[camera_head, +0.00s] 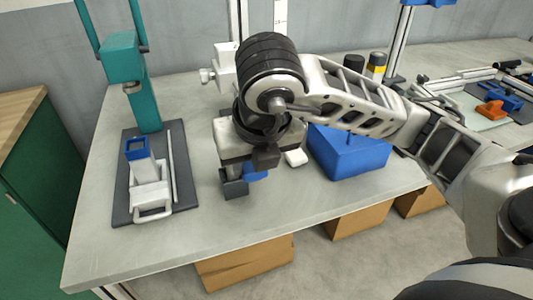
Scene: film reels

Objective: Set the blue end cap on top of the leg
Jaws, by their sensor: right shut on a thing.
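My right gripper (250,173) hangs over the middle of the table, pointing down, with its dark fingers shut on a blue end cap (257,172). Only part of the cap shows between the fingers. The leg (139,168) appears to be the pale upright post in a white clamp fixture (151,197), left of the gripper. A blue square rim with a dark opening shows at its top. The held cap is clearly apart from the leg. My left gripper is out of view.
The fixture stands on a dark base plate (184,196) below a teal press (133,75). A blue bin (350,155) stands right of my gripper, partly behind my right arm. Bare tabletop (230,225) lies in front. Cardboard boxes (245,264) sit below the table.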

